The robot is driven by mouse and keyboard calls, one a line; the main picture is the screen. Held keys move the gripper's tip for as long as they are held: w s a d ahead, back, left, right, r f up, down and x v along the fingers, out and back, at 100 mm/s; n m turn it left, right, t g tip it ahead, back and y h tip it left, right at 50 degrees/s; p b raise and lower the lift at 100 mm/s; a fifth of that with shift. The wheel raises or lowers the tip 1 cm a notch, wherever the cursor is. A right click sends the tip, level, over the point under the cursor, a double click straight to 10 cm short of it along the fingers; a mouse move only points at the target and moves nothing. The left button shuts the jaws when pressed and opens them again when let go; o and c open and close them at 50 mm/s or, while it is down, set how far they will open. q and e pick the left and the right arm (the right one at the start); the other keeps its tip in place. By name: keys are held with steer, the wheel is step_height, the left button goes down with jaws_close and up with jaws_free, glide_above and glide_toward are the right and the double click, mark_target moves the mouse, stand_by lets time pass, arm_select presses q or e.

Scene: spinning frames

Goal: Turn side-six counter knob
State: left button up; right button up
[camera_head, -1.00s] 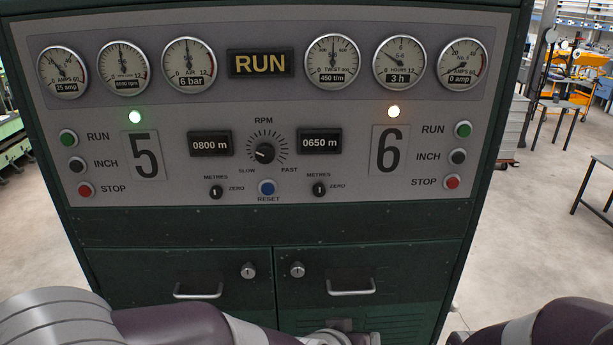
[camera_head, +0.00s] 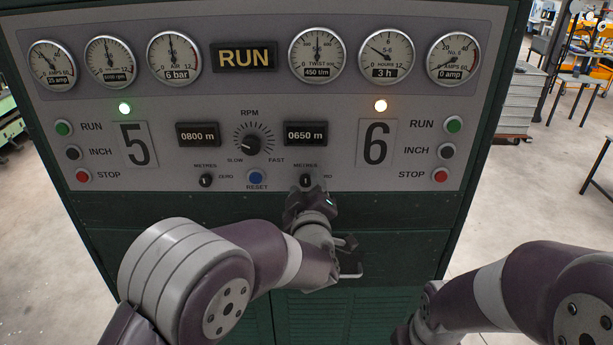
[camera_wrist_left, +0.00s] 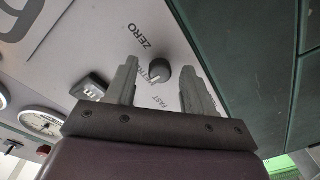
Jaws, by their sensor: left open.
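The side-six counter knob (camera_head: 305,181) is a small black knob with a white pointer, below the 0650 m counter (camera_head: 306,134) and left of the large 6 (camera_head: 376,143). In the left wrist view the knob (camera_wrist_left: 159,75) shows between the two fingers, with clear gaps on both sides.
The side-five counter knob (camera_head: 205,180) and the blue reset button (camera_head: 256,177) sit to the left on the same panel. The RPM dial (camera_head: 250,145) is above. A cabinet handle (camera_head: 351,271) lies below near my left wrist.

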arm_select(q)
steer(key=shift+w+a, duration=0.15)
steer(key=shift+a, duration=0.1)
steer(key=shift+d, duration=0.25)
steer(key=shift+w, duration=0.1)
jaws_close()
